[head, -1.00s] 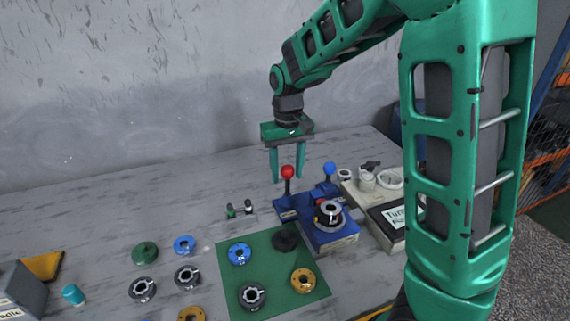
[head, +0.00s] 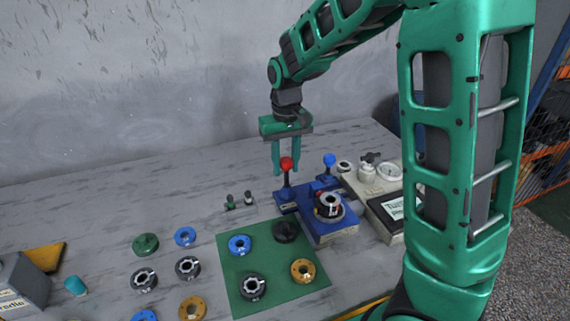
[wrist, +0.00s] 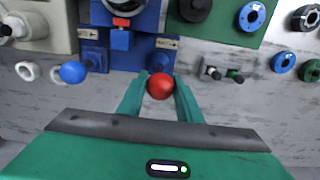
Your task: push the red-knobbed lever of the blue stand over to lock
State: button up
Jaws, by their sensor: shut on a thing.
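The blue stand (head: 333,229) sits on the table right of the green mat. Its red-knobbed lever (head: 286,164) stands near its back left corner and looks close to upright. My gripper (head: 287,172) points down over this lever. In the wrist view the red knob (wrist: 160,86) lies between the two green fingers (wrist: 160,92), which are shut on it. The stand's blue-knobbed lever (head: 329,160) is to the right, apart from my gripper. A dark ring part with a light collar (head: 328,204) sits on the stand.
A green mat (head: 262,298) with several ring parts lies left of the stand, with more rings beyond it. Small green and dark pegs (head: 240,201) stand behind the mat. Pale fixtures (head: 368,172) and a labelled dark box (head: 390,212) are at right. The back left table is clear.

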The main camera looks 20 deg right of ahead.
jog(key=shift+a, duration=0.6)
jog(key=shift+a+f, duration=0.1)
jog(key=shift+a, duration=0.1)
jog(key=shift+a+f, duration=0.15)
jog(key=shift+a, duration=0.5)
jog(key=shift+o, duration=0.5)
jog(key=shift+a+f, duration=0.3)
jog(key=shift+a, duration=0.35)
jog(key=shift+o, duration=0.2)
jog(key=shift+a+f, duration=0.1)
jog(key=shift+a, duration=0.1)
jog(key=shift+o, duration=0.4)
jog(key=shift+s+a+f, duration=0.1)
jog(key=shift+a+f, duration=0.15)
jog(key=shift+a, duration=0.2)
jog(key=shift+o, duration=0.5)
jog(key=shift+a, duration=0.1)
